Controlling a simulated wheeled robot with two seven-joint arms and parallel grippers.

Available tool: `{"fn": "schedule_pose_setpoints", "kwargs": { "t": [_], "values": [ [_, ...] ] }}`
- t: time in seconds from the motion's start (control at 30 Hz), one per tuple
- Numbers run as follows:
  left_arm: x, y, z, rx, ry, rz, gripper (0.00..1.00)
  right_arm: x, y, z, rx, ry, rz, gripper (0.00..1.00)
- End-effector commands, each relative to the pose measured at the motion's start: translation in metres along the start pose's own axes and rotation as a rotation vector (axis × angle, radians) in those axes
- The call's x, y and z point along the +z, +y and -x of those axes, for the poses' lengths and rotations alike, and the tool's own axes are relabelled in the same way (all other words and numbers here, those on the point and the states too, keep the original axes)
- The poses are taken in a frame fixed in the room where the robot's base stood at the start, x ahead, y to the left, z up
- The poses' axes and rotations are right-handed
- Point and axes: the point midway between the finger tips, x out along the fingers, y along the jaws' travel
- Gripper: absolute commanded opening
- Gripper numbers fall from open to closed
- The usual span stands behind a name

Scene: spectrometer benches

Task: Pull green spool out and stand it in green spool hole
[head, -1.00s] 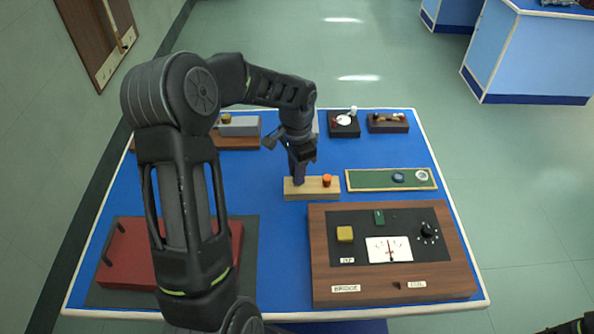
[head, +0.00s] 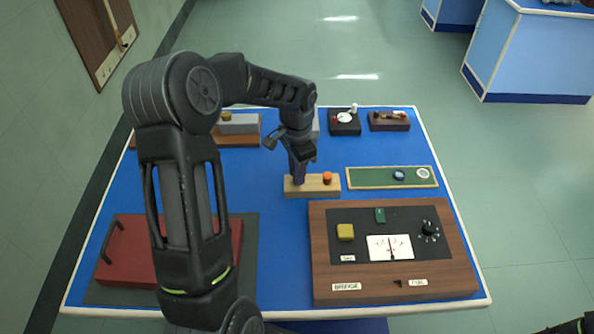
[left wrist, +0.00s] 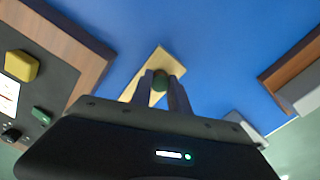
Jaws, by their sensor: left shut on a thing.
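My left gripper (head: 298,177) points down at the left end of a pale wooden block (head: 326,190) on the blue bench. In the left wrist view, its two fingers (left wrist: 160,87) are shut on the green spool (left wrist: 160,80), whose round green top shows between them. In the head view the fingers hide the spool. The spool is at the block; I cannot tell whether its foot is still seated in it. An orange spool (head: 327,177) stands upright in the same block, right of my gripper. I cannot make out the green spool hole. My right gripper is not in view.
Right of the block lies a green tray (head: 370,178) with a blue disc (head: 399,175) and a pale ring (head: 423,173). A wooden bridge box (head: 330,275) stands in front. A red case (head: 130,260) is front left. Small instruments line the back edge.

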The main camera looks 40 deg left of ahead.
Motion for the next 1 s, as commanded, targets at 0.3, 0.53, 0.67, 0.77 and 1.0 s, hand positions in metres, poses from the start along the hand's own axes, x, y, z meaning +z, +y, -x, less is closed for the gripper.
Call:
{"fn": "schedule_pose_setpoints", "kwargs": {
  "t": [0.3,0.53,0.67,0.77,1.0],
  "values": [
    [-0.0001,0.0001,-0.0024,0.000,0.000,0.000,0.00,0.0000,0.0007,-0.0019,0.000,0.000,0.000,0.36],
    [-0.0002,0.0001,-0.0079,0.000,0.000,0.000,0.00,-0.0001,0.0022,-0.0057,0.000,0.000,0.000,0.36],
    [-0.0004,0.0002,-0.0091,0.000,0.000,0.000,0.00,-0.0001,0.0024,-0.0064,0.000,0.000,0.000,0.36],
    [-0.0004,0.0002,-0.0090,0.000,0.000,0.000,0.00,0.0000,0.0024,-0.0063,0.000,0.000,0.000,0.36],
    [-0.0003,0.0002,-0.0089,0.000,0.000,0.000,0.28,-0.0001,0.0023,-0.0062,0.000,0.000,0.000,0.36]
  ]
}}
